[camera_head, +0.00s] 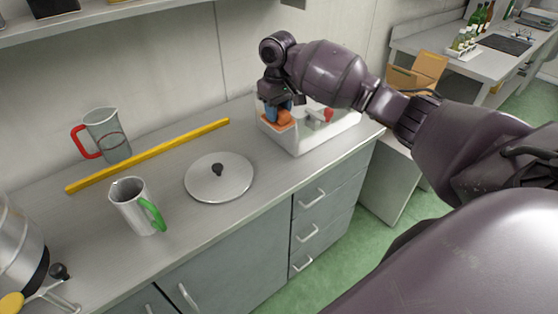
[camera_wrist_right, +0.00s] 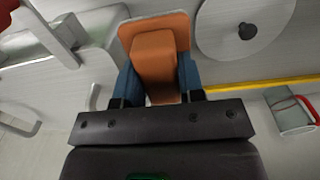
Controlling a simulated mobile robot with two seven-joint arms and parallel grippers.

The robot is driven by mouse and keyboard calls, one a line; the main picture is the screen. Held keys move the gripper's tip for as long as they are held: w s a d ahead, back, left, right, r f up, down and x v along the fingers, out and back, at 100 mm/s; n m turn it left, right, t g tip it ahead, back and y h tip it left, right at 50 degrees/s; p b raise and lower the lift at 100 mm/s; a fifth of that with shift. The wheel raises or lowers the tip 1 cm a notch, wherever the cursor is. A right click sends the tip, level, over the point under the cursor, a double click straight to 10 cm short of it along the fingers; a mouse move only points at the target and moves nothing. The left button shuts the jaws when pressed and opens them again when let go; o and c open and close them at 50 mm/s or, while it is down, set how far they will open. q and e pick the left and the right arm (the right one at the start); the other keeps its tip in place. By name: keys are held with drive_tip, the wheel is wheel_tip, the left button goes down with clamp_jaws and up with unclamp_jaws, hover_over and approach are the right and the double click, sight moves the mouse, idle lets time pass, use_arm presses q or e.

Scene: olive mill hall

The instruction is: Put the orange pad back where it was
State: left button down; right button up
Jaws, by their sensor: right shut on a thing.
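The orange pad (camera_head: 279,118) is a flat orange plate with a raised block on its back, seen clearly in the right wrist view (camera_wrist_right: 154,58). My right gripper (camera_head: 275,106) is shut on that block, with its blue fingers on both sides, also in the right wrist view (camera_wrist_right: 157,80). In the head view the pad is at the left end of a white open bin (camera_head: 305,145); I cannot tell whether it touches the bin. Part of the pad is hidden by the gripper. My left gripper is not in view.
A red and grey item (camera_head: 322,115) lies in the bin. A round lid (camera_head: 205,178), a yellow bar (camera_head: 150,155), a green-handled jug (camera_head: 133,205) and a red-handled jug (camera_head: 108,135) are on the counter. The counter's front edge runs below the bin.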

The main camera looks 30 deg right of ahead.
sight(278, 125)
wheel_tip(278, 125, down, 12)
drive_tip(key=shift+b, duration=0.45)
drive_tip(key=shift+f, duration=2.4)
drive_tip(key=shift+f, duration=0.15)
drive_tip(key=o, duration=0.8)
drive_tip(key=shift+r, duration=0.3)
wheel_tip(278, 125, up, 12)
drive_tip(key=shift+f+p, duration=0.2)
drive_tip(key=shift+p, duration=0.1)
